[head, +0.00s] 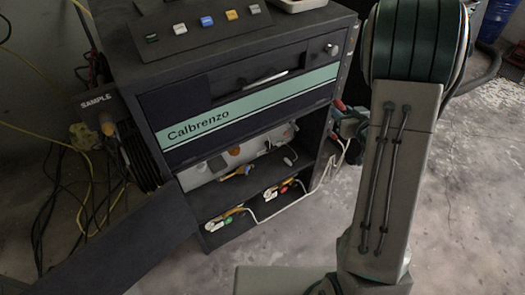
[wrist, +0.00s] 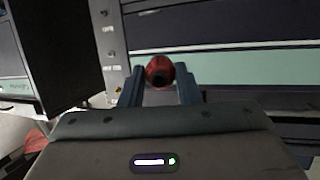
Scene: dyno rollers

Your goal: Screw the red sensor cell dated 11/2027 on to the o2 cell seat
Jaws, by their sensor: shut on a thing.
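A red rounded cell (wrist: 159,64) with a dark round end facing the camera sits between the fingertips of my gripper (wrist: 160,76) in the wrist view. The two blue-grey fingers are shut on it from left and right. No date can be read on it. Behind it is the cabinet front with its pale green band (wrist: 230,64). I cannot make out the o2 cell seat for certain in either view.
The dark Calbrenzo cabinet (head: 250,99) has an open lower bay with a shelf (head: 262,189) holding small yellow-and-white fittings and hoses. Several coloured buttons line its top. A SAMPLE box (head: 97,101) and loose cables lie at the left. Concrete floor (head: 460,200) at the right is mostly clear.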

